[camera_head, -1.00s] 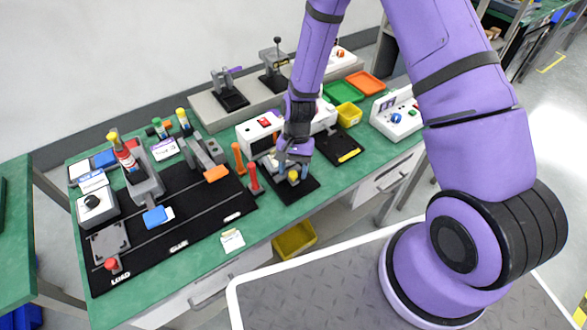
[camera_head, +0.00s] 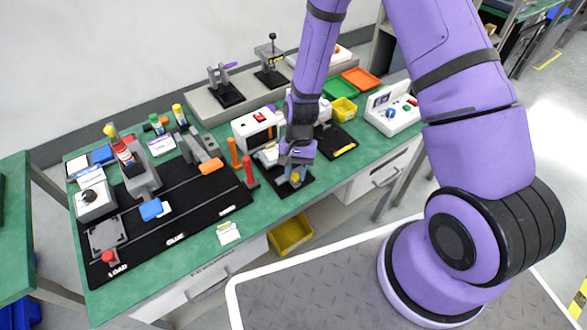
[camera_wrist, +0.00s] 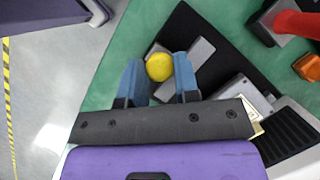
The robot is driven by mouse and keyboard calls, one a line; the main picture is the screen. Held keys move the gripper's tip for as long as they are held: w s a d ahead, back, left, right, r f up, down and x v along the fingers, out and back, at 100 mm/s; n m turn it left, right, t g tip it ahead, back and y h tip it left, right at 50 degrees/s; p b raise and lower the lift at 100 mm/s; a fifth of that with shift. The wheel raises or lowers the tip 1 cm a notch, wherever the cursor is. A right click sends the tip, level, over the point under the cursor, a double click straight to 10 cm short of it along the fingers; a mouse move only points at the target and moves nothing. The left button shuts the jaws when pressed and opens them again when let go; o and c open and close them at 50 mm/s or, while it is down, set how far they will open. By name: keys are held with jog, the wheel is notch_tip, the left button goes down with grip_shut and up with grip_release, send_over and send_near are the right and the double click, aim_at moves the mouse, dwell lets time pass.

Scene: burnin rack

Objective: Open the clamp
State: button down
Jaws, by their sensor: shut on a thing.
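The clamp (camera_head: 280,192) is on a small black base plate near the front edge of the green bench. It has a grey metal bar (camera_wrist: 201,50) and a round yellow knob (camera_wrist: 159,67). My gripper (camera_wrist: 160,76) points down over it, with its two blue fingers shut on either side of the yellow knob. In the head view my gripper (camera_head: 294,174) hides much of the clamp's body.
A red upright handle (camera_head: 249,170) and an orange one (camera_head: 233,152) stand just left of the clamp. A white boxy device (camera_head: 256,130) is behind it. A black fixture board (camera_head: 190,215) fills the left. A yellow bin (camera_head: 290,235) sits below the bench edge.

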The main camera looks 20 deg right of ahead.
aim_at(299, 170)
jog(key=shift+s, duration=0.25)
jog(key=c, duration=0.8)
grip_release()
jog(key=shift+d, duration=0.1)
jog(key=shift+c, duration=0.2)
jog(key=v, duration=1)
jog(key=shift+w+r, duration=0.25)
jog(key=shift+r, duration=0.1)
